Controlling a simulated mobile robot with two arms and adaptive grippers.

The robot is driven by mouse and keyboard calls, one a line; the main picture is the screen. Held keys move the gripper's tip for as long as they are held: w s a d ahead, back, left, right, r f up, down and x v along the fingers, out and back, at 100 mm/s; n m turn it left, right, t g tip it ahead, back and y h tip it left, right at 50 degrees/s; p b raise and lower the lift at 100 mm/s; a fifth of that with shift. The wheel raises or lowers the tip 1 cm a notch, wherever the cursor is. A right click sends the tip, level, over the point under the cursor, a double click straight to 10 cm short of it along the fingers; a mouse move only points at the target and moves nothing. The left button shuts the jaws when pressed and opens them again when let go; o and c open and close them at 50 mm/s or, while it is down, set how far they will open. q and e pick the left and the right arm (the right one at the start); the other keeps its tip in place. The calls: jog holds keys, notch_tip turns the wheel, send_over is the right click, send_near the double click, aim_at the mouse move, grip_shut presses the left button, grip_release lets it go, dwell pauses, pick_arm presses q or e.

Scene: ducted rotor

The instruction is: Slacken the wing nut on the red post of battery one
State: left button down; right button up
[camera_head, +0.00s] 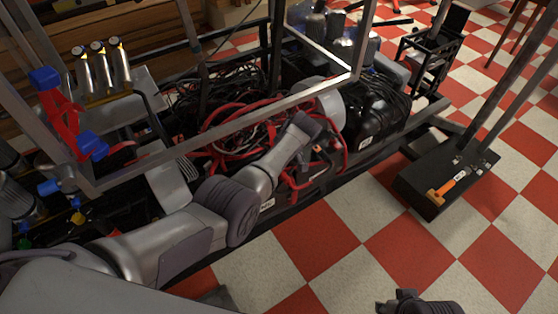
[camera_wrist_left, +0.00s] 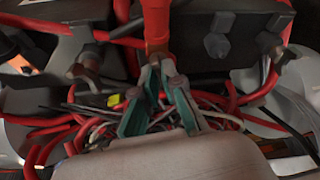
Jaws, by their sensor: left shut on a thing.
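My left gripper (camera_wrist_left: 160,70) reaches up in the wrist view, its two teal-padded fingers drawn together at the tips. They are shut on a small part at the foot of a thick red post or sleeve (camera_wrist_left: 156,25), where the wing nut sits. The fingertips mostly cover the nut, so its wings are not clear. The black battery casing (camera_wrist_left: 190,48) lies behind. In the head view my left arm comes in from the left, and its wrist hides the fingers among the red cables (camera_head: 235,126).
Another metal terminal (camera_wrist_left: 88,68) with a red cable stands left of the fingers, and a grey bolt head (camera_wrist_left: 217,45) right. A metal frame bar (camera_head: 250,105) crosses above the cables. The checkered floor (camera_head: 330,240) is clear.

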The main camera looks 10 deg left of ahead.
pick_arm(q)
jog(key=shift+s+f, duration=0.2)
jog(key=shift+f, duration=0.1)
jog(key=c, duration=1.3)
grip_release()
jog(key=shift+w, duration=0.15)
jog(key=shift+r, duration=0.1)
jog(key=shift+v, duration=3.7)
